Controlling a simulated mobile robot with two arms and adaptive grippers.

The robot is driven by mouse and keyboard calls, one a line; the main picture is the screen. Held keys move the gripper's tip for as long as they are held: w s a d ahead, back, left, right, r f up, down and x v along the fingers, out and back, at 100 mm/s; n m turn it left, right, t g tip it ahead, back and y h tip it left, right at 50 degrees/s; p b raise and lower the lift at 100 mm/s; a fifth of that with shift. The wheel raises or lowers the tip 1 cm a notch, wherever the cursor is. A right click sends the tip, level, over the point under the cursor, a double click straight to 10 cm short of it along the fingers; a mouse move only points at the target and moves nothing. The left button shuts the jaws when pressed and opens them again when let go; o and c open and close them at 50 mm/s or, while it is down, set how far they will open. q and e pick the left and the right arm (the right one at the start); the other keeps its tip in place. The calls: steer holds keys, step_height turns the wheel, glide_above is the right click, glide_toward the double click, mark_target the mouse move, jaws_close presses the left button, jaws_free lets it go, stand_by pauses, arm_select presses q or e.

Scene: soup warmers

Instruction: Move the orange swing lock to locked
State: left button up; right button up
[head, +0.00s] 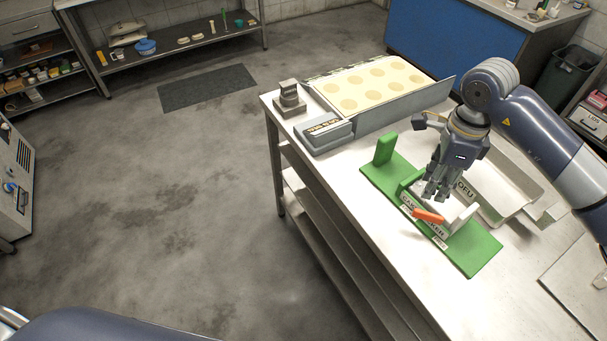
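The orange swing lock (428,215) is a short orange bar at the front of a white and green fixture on the steel table. It lies near a label whose text is only partly legible. The green base (477,256) carries a green upright block (385,148) at its far left end. My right gripper (433,192) points down just above and behind the orange bar, over the white part of the fixture. I cannot tell whether its fingers touch anything or how far apart they are. My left gripper is not in view.
A grey warmer with a dotted cream top (372,84) stands at the back of the table. A small control box (324,133) and a grey block (289,98) stand at the left edge. A metal tray (503,188) lies right of the fixture. The table's left front is clear.

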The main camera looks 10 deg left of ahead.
steer(key=s+a+r+g+y+b, duration=0.1)
steer(key=a+y, duration=0.3)
steer(key=a, duration=0.9)
steer(key=s+a+r+g+y+b, duration=0.1)
steer(key=s+a+y+b, duration=0.2)
steer(key=a, duration=1.1)
steer(key=shift+s+r+n+g+y+b, duration=0.2)
steer(key=shift+n+g+y+b, duration=0.15)
steer(key=shift+b, duration=0.5)
steer(key=shift+c, duration=0.2)
